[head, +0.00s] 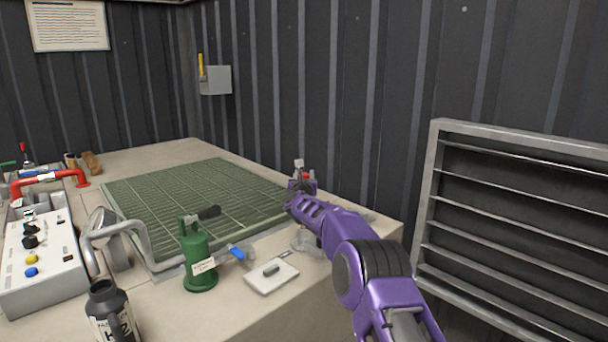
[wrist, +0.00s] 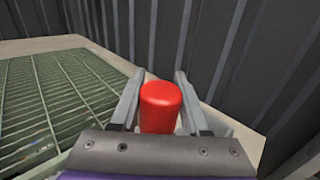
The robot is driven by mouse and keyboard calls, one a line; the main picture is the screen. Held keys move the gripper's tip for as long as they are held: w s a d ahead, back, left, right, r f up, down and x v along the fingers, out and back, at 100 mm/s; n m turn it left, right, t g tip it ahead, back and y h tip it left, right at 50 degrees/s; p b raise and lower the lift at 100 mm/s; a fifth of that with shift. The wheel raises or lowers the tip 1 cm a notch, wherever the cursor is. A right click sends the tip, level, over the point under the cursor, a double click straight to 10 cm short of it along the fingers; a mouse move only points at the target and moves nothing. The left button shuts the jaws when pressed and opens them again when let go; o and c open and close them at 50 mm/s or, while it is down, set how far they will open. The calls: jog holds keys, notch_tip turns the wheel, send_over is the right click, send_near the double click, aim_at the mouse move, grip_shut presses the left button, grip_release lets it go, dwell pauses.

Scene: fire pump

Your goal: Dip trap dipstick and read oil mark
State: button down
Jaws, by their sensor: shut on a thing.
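My gripper (head: 303,180) is at the far right corner of the bench, close to the dark wall. Its two fingers are shut on a red cylindrical handle (wrist: 160,106), which stands between them in the wrist view. A small part of the red handle (head: 307,175) shows at the jaws in the head view. I take it for the dipstick's grip, but no rod or oil mark is visible. Whatever lies below the handle, including any trap opening, is hidden by my gripper. A small pale piece shows just beyond the fingers in the head view; I cannot tell what it is.
A green grating (head: 190,200) fills the bench middle. A green canister (head: 197,262), white plate (head: 271,276), dark bottle (head: 109,312) and control box (head: 40,262) stand nearer. A red pipe (head: 62,175) is at left. A louvre (head: 515,225) stands right; a grey box (head: 216,80) hangs behind.

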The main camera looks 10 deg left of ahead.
notch_tip(320, 180, down, 7)
jog(key=shift+r, duration=0.15)
jog(key=shift+c, duration=1.9)
grip_release()
jog(key=shift+s, duration=0.15)
jog(key=s+d, duration=0.2)
jog(key=s, duration=1.5)
jog(key=shift+d, duration=0.1)
